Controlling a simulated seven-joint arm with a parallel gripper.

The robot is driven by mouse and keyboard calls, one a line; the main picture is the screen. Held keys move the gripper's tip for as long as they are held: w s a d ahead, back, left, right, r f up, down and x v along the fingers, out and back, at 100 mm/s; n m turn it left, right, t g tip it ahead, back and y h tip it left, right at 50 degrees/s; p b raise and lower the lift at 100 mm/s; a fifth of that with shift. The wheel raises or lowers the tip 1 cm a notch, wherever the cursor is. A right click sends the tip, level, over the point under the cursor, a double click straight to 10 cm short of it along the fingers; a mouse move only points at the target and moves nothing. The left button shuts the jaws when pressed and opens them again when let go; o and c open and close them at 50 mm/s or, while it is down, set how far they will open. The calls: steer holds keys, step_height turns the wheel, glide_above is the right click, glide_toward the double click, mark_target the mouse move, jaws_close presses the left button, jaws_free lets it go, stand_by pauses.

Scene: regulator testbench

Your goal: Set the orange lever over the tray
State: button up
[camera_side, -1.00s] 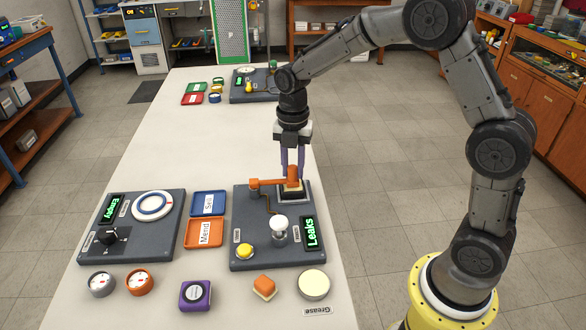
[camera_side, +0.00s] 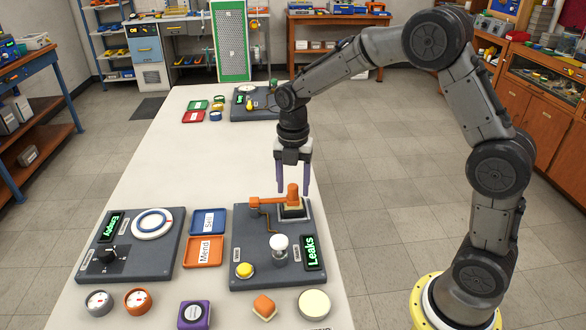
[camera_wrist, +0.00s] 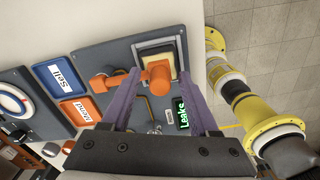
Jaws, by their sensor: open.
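The orange lever (camera_side: 268,202) is on the right-hand dark panel (camera_side: 245,255). Its bar runs from a pivot block at the left to an upright round knob at the right. The knob end stands over a cream-coloured pad in a dark square tray (camera_side: 304,215), also visible in the wrist view (camera_wrist: 141,45). My gripper (camera_side: 294,190) is open, with its purple fingers apart on either side of the knob. In the wrist view, the orange knob (camera_wrist: 160,78) shows between the fingertips, with gaps at both sides. Whether either finger touches it is unclear.
The panel also carries a white bulb (camera_side: 279,243), a yellow button (camera_side: 244,270) and a lit "Leaks" display (camera_side: 312,252). Blue (camera_side: 208,221) and orange (camera_side: 204,252) labelled trays lie left of it. Another panel with a dial (camera_side: 152,223) stands further left.

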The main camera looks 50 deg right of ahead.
mark_target(293, 185)
step_height(293, 185, up, 14)
steer(key=shift+f, duration=0.2)
stand_by(0.4)
steer(key=s+a+r+m+t, duration=0.1)
steer(key=s+r+m+t, duration=0.2)
steer(key=s, duration=0.5)
steer(key=s+r+m+t, duration=0.1)
steer(key=s+r+m, duration=0.1)
steer(key=s+r, duration=0.4)
steer(key=s+f+m+t, duration=0.1)
steer(key=s+f+m, duration=0.9)
steer(key=m, duration=0.8)
steer(key=shift+s+a+m+t, duration=0.25)
steer(key=shift+s+m+t, duration=0.05)
steer(key=shift+s, duration=0.3)
